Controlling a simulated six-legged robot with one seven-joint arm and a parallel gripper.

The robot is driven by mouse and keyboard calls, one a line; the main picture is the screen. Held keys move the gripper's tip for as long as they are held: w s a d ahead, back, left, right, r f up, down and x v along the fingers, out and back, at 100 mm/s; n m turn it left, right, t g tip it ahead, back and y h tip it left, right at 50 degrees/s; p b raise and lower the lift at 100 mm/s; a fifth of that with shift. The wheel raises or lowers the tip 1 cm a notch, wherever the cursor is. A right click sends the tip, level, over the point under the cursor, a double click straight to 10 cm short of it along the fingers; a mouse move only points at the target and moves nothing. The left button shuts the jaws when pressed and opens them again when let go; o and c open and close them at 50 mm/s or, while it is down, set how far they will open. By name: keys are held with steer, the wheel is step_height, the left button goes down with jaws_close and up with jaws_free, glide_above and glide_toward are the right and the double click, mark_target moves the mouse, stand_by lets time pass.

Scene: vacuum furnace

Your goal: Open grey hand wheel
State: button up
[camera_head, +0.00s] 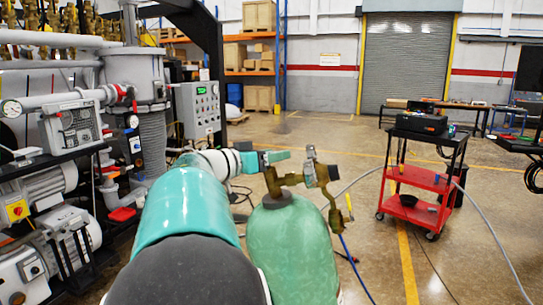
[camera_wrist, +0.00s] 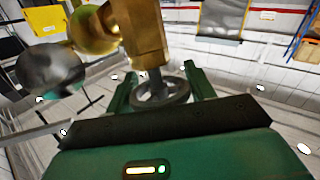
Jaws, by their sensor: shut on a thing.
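The grey hand wheel (camera_wrist: 163,96) sits on a brass valve (camera_wrist: 146,35) in the wrist view. My gripper (camera_wrist: 162,78) has its two green fingers on the left and right sides of the wheel and is shut on it. In the head view, my gripper (camera_head: 272,158) reaches the left side of the brass valve (camera_head: 292,179) on top of a green gas cylinder (camera_head: 293,245). The wheel is hidden by the fingers there.
A red tool cart (camera_head: 420,182) stands to the right on open floor. Pumps and a grey control box (camera_head: 200,108) are on the left. A grey hose (camera_head: 482,215) runs from the valve across the floor. A roller door (camera_head: 405,60) is at the back.

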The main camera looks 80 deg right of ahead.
steer(key=n+t+h, duration=0.1)
steer(key=n+t, duration=0.1)
steer(key=n+t+h, duration=0.1)
steer(key=n+t, duration=0.1)
steer(key=t, duration=0.1)
steer(key=shift+w, duration=0.2)
steer(key=shift+w+d+f+n+t, duration=0.1)
steer(key=shift+w+n+t, duration=0.05)
steer(key=shift+n+t, duration=0.95)
steer(key=shift+w+d+n+t, duration=0.15)
steer(key=shift+n+t, duration=0.55)
steer(key=shift+t, duration=0.8)
steer(key=shift+a+t, duration=0.1)
steer(key=shift+t, duration=0.2)
steer(key=o, duration=1)
